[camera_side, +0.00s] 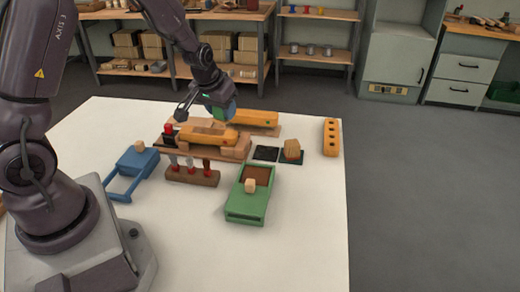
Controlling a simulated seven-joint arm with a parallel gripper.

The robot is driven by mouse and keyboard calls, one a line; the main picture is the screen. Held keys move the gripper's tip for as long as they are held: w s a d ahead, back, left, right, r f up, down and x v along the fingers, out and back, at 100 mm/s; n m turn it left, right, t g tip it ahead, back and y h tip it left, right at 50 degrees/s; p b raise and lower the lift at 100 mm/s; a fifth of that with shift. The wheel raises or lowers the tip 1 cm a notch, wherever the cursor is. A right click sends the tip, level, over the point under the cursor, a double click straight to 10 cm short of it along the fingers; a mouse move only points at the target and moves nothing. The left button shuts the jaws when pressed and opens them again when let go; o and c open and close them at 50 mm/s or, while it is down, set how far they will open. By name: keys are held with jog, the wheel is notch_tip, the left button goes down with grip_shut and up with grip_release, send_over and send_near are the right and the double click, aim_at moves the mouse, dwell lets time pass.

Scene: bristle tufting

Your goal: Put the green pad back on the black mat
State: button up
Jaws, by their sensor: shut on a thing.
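My gripper (217,107) is above the wooden work stand near the back of the white table. It is shut on a small green pad (223,114), which shows green with a bluish side under the hand. The fingers hide part of it. The black mat (266,153) is a flat dark square lying bare on the table, right of the stand. The held pad is up and to the left of this mat, apart from it.
A wooden block (292,148) sits on a dark green square (301,160) just right of the black mat. A yellow holed bar (332,137), a green box (246,207), a blue handled tray (138,160) and a wooden tool rack (192,176) stand around. The front right table is clear.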

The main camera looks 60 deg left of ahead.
jog(key=s+d+m, duration=0.1)
jog(key=d, duration=0.5)
send_near(269, 150)
jog(key=shift+w+a+f, duration=0.35)
jog(key=shift+a+f, duration=0.05)
jog(key=shift+f, duration=0.2)
jog(key=shift+w+a+f, duration=0.1)
jog(key=shift+w+f, duration=0.25)
jog(key=shift+f, duration=0.1)
jog(key=shift+w+f, duration=0.15)
jog(key=shift+f, duration=1.45)
jog(key=shift+f, duration=0.1)
jog(key=o, duration=0.8)
